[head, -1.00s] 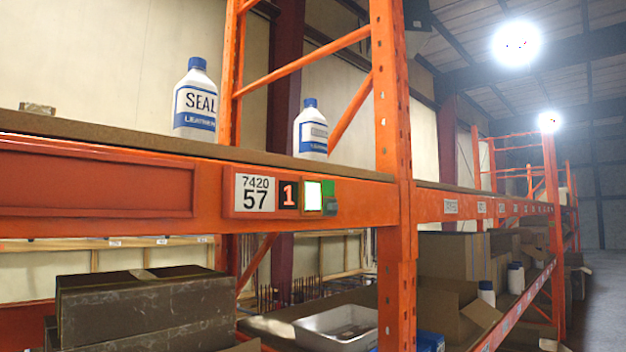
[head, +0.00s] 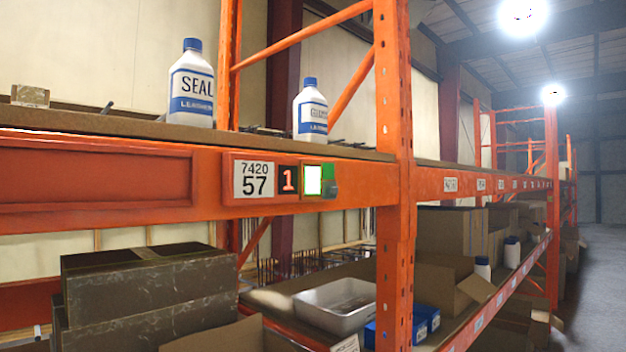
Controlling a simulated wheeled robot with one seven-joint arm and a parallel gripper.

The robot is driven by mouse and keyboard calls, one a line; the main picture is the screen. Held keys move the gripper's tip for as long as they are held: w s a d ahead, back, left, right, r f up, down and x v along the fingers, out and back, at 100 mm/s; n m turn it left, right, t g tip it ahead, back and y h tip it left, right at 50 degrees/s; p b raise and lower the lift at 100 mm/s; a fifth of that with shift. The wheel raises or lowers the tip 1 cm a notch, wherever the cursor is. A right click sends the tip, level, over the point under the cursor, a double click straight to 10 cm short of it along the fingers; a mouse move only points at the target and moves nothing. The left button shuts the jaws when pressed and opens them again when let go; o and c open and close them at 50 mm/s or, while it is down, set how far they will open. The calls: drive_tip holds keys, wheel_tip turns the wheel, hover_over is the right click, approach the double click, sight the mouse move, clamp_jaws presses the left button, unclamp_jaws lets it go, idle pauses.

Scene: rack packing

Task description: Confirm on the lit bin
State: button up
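A pick-to-light module (head: 281,179) is fixed to the orange shelf beam at the middle of the head view. It carries a white label reading 7420 57, a dark display with a red 1 (head: 288,180), and a lit white-green button (head: 312,180). A small grey part (head: 330,190) sits at the module's right end, below a green patch. Above the module, a white and blue bottle marked SEAL (head: 191,86) and a smaller similar bottle (head: 310,110) stand upright on the shelf. My gripper is not in view.
An orange rack post (head: 394,170) stands right of the module. Below are dark boxes (head: 150,290), a grey metal tray (head: 335,305) and blue boxes (head: 428,318). A small box (head: 30,96) sits on the upper shelf. The aisle floor (head: 600,280) at right is clear.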

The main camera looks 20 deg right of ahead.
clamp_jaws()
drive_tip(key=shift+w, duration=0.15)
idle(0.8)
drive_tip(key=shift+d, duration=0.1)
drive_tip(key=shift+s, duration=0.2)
